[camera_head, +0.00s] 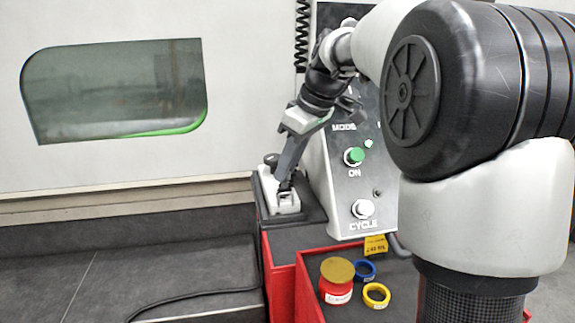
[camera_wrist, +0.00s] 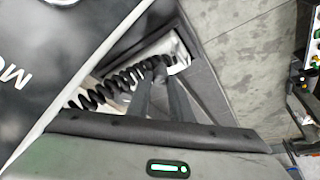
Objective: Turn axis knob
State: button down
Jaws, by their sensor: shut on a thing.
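My gripper (camera_head: 285,187) reaches down onto a small white unit (camera_head: 287,204) on a dark ledge left of the control panel. In the wrist view, my two grey fingers (camera_wrist: 159,76) come together at the white unit (camera_wrist: 179,48), beside a black coiled cord. They are shut on a small dark part that appears to be the axis knob. The fingertips hide most of it, so its marking and its turn angle cannot be read.
The control panel (camera_head: 350,180) stands right of my gripper, with a green ON button (camera_head: 354,156) and a white CYCLE button (camera_head: 363,209). A red cart (camera_head: 310,285) below holds a red-and-gold cylinder (camera_head: 337,280), a blue ring (camera_head: 365,270) and a yellow ring (camera_head: 376,295).

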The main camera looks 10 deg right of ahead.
jog(key=c, duration=1.6)
grip_release()
jog(key=p+v, duration=0.1)
jog(key=v, duration=1.6)
jog(key=shift+s+d+r, duration=0.1)
jog(key=shift+s+r, duration=0.05)
jog(key=s+a+f+m+t+h, duration=0.1)
jog(key=s+f+m, duration=0.2)
jog(key=s+f, duration=0.4)
jog(key=s+a+f+m+h, duration=0.1)
jog(key=s+a+f+m, duration=0.1)
jog(key=s+f, duration=0.5)
jog(key=s+a+f+m+t+h, duration=0.1)
jog(key=s+f+m, duration=0.3)
jog(key=s+f, duration=0.3)
jog(key=shift+s+a+f+t, duration=0.15)
jog(key=shift+s+f+t, duration=0.15)
jog(key=shift+s, duration=0.5)
